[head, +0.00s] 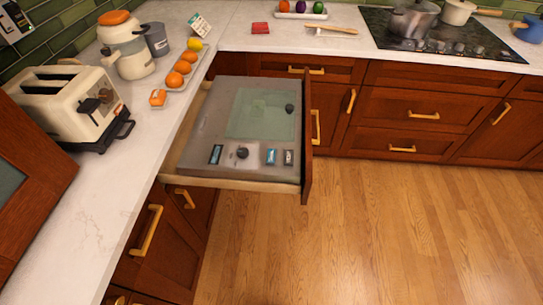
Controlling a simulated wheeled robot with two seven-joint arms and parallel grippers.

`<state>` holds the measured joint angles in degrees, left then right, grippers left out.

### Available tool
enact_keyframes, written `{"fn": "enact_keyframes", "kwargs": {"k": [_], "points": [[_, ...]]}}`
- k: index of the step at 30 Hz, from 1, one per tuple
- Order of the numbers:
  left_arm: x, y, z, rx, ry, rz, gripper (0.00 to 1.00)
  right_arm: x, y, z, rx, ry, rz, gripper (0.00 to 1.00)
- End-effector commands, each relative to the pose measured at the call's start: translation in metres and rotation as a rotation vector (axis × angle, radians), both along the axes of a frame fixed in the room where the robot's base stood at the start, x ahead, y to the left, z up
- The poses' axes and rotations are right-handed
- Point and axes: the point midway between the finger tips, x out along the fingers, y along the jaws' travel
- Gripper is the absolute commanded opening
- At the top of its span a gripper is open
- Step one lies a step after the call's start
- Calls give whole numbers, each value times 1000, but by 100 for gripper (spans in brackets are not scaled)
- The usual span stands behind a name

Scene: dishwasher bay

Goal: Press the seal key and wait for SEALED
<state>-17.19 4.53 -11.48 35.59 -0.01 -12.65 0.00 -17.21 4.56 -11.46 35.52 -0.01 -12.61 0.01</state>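A grey panel appliance (212,115) lies in an open drawer (240,184) under the counter corner. It has a pale greenish window (262,112) with a dark round knob (290,109) at its right edge. Along its near edge are a small dark display (216,154), a black dial (242,153), a blue key (270,157) and another small key (288,157). The writing on the display and keys is too small to read, so I cannot tell which is the seal key or whether SEALED shows. Neither of my grippers is in view.
A cooktop (448,43) with pots is at the back right. The floor (350,235) is clear.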

Motion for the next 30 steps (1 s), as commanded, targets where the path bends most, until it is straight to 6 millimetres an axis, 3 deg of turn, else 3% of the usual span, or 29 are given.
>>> {"fn": "enact_keyframes", "kwargs": {"k": [1,5,30], "points": [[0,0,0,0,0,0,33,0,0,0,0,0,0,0],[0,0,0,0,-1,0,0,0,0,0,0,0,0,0],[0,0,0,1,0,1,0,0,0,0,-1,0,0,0]]}}
